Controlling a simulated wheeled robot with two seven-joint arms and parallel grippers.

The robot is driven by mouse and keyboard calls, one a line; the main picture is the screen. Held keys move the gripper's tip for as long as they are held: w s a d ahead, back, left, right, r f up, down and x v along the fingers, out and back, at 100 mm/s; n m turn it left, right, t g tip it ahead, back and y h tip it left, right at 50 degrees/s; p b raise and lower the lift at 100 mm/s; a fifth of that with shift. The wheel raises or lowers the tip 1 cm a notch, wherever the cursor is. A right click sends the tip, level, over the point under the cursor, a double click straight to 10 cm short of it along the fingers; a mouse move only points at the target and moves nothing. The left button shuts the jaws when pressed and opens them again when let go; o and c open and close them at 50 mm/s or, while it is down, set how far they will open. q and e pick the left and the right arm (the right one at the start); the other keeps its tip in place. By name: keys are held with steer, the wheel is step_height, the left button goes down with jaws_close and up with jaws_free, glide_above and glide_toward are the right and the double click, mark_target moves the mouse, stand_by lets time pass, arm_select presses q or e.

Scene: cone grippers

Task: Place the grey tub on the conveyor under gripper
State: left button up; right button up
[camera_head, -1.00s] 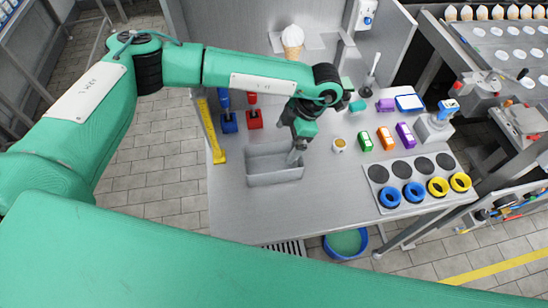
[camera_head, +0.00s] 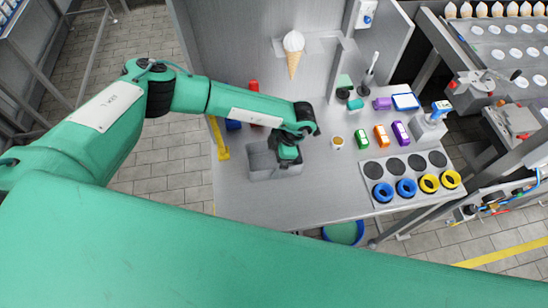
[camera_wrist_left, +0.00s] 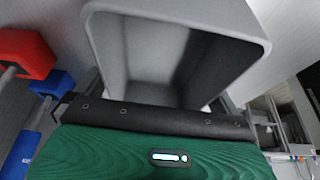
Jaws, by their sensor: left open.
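The grey tub (camera_head: 260,163) stands on the metal worktable, open side up, and is empty where I can see into it. My left gripper (camera_head: 284,163) is open at the tub's right part and hides some of it in the head view. In the left wrist view the tub (camera_wrist_left: 165,45) fills the upper middle, close in front of the green gripper body. Whether the fingers touch the tub's wall is hidden. The conveyor (camera_head: 508,55) with white round spots lies at the upper right, far from the tub. My right gripper is not in view.
A cone (camera_head: 293,60) hangs on the back panel. Coloured cars (camera_head: 381,135) and a grey plate (camera_head: 410,175) with blue and yellow rings are at right. Table front is clear.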

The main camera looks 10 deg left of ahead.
arm_select(q)
steer(key=c, duration=0.7)
steer(key=shift+c, duration=0.2)
